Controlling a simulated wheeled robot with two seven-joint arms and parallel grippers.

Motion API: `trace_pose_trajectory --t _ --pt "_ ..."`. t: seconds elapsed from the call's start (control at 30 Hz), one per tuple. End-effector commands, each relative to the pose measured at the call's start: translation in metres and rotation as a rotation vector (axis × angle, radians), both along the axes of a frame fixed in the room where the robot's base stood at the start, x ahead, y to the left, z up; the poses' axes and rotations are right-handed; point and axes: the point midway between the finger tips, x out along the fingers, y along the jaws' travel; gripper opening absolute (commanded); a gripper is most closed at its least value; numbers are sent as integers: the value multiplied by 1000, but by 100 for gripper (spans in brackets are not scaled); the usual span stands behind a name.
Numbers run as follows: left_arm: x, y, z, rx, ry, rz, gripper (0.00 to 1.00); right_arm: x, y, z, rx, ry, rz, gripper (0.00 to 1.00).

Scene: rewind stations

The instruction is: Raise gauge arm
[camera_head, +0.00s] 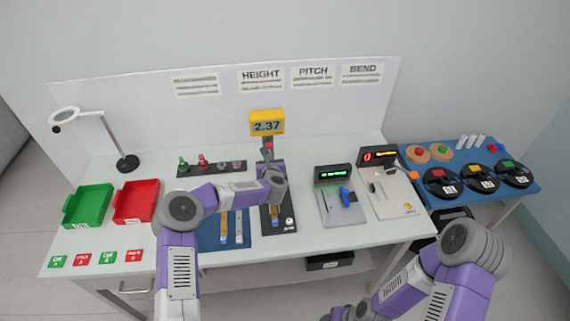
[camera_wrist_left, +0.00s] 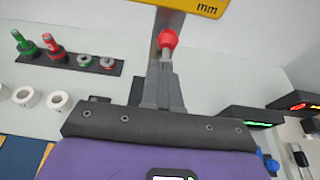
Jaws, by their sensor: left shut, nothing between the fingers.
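The height gauge has a yellow display (camera_head: 267,122) reading 2.37. Its dark base (camera_head: 288,212) stands at the middle of the table. A red ball knob (camera_wrist_left: 167,39) sits on the gauge's arm just beyond my left fingertips in the left wrist view; in the head view it is small and partly hidden. My left gripper (camera_head: 268,160) is shut and empty, pointing at the gauge column. In the left wrist view its fingers (camera_wrist_left: 161,75) are together just below the knob. I cannot tell whether they touch it. Of my right arm only links show, at the lower right.
A dark rack (camera_head: 212,169) with green and red plugs stands left of the gauge. A device with a green readout (camera_head: 332,174) and one with a red readout (camera_head: 379,156) stand to its right. Green (camera_head: 88,205) and red (camera_head: 136,201) trays and a lamp (camera_head: 128,163) are at left.

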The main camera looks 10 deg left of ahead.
Motion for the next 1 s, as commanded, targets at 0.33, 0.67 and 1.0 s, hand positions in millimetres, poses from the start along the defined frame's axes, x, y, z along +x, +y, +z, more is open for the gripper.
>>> trace_pose_trajectory --t 0.33,0.67,1.0 --pt "4 15 6 4 -10 18 0 0 0 -1 0 0 0 54" --pt "3 14 9 5 -15 17 0 0 0 -2 0 0 0 54" --pt "-35 0 18 2 -8 12 0 0 0 -6 0 0 0 54"
